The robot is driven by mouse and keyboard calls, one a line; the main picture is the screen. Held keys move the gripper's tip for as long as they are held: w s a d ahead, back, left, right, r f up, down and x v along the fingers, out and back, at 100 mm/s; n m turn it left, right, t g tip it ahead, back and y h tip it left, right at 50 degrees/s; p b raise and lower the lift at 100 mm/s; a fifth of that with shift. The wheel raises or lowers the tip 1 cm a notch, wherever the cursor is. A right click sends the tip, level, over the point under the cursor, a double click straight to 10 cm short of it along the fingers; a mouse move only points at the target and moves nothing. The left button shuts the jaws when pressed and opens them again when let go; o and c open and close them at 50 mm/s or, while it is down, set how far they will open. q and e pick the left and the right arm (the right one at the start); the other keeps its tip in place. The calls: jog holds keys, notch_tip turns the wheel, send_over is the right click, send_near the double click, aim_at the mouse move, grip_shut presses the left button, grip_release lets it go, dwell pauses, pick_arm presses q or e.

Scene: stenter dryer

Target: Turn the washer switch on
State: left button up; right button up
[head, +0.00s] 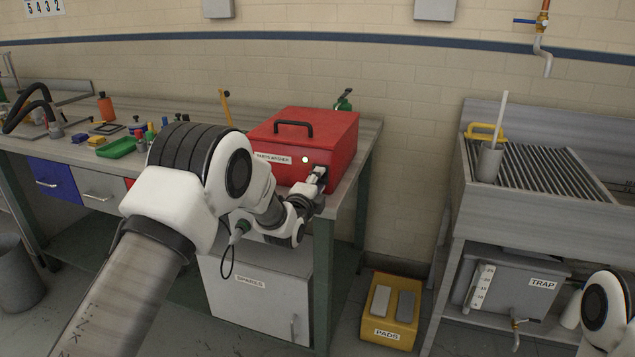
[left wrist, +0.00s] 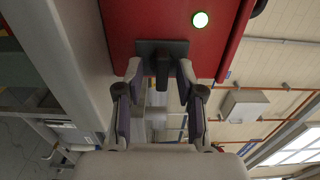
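The red parts washer (head: 330,134) sits on the bench, with a black handle on its lid and a label on its front. A small round lamp (head: 305,159) on its front glows pale; in the left wrist view the lamp (left wrist: 200,20) is bright with a green rim. The washer switch (left wrist: 162,70) is a dark lever on a black plate. My left gripper (head: 318,180) is at the switch. In the left wrist view its fingers (left wrist: 158,72) are apart, one either side of the lever, with visible gaps. My right gripper is out of view.
The bench (head: 365,140) holds a green tray (head: 116,147) and several small items left of the washer. A yellow pads bin (head: 391,310) stands on the floor. A metal sink stand (head: 560,190) is at the right, with a floor gap between it and the bench.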

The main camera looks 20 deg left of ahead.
pick_arm(q)
jog(key=s, duration=1.2)
jog(key=shift+a, duration=0.2)
jog(key=s+a+f+n+g+p, duration=0.1)
jog(key=s+f+g+p, duration=0.25)
jog(key=s+f, duration=0.55)
jog(key=s+f+n+g+p, duration=0.2)
jog(key=s+f+g+p, duration=0.3)
jog(key=f, duration=0.7)
jog(key=s+f+n+g, duration=0.2)
jog(key=s+n, duration=0.3)
jog(key=s, duration=0.4)
jog(key=s+f+n+g, duration=0.3)
jog(key=s+n+g, duration=0.1)
jog(key=s, duration=0.6)
jog(key=s+f+n+g, duration=0.2)
jog(key=s+n+g, duration=0.1)
jog(key=s+n, duration=0.4)
jog(key=s, duration=0.3)
jog(key=shift+a+f+y+b, duration=0.25)
jog(key=shift+f+y+b, duration=0.05)
jog(key=shift+b, duration=0.1)
